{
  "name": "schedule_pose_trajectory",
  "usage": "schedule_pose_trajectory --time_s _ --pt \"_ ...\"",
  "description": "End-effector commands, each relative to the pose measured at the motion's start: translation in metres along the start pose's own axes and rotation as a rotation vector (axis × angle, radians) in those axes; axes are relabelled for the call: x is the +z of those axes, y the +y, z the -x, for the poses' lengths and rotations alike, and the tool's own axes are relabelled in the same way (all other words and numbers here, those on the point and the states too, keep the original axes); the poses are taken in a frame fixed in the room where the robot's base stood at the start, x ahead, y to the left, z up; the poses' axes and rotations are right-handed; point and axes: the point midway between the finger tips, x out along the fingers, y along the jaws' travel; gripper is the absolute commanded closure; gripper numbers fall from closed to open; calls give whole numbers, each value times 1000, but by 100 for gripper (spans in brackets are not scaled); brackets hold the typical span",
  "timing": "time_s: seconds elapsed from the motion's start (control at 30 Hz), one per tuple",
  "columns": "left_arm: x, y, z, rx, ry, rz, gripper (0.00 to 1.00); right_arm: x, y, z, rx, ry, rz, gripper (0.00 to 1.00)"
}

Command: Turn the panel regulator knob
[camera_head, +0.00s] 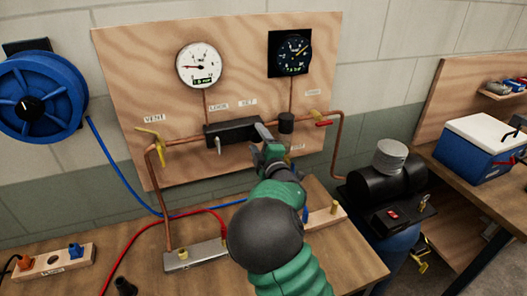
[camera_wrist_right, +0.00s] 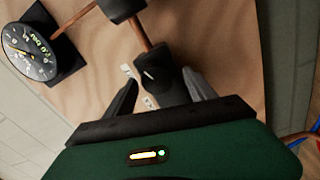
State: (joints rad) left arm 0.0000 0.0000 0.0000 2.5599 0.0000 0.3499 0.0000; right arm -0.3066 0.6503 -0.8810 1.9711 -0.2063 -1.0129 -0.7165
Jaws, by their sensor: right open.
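In the right wrist view, a dark part with a white line, seemingly the regulator knob (camera_wrist_right: 150,74), lies between the open fingers (camera_wrist_right: 160,80). I cannot tell whether either finger touches it. A black cylinder (camera_head: 286,122) sits on the copper pipe just right. My left gripper is out of view.
A white gauge (camera_head: 200,66) and a black gauge (camera_head: 290,53) hang above. A yellow valve handle (camera_head: 150,135) is at left, a red one (camera_head: 323,123) at right. Copper pipes (camera_head: 336,150) run beside the gripper. A metal block (camera_head: 195,256) and hoses lie on the bench below.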

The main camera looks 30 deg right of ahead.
Motion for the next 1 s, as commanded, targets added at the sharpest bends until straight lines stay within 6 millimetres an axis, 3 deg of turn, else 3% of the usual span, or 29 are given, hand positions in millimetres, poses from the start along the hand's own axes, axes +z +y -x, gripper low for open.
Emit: schedule_pose_trajectory --time_s 0.3,0.53,0.7,1.0 --pt "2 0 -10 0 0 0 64 0 -2 82 -1 0 -8 36" --pt "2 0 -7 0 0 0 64 -1 -2 140 -4 0 -5 36" --pt "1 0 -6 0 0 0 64 -1 -3 158 -4 0 -1 36" --pt "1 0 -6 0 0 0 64 -1 -3 161 -4 0 1 36"
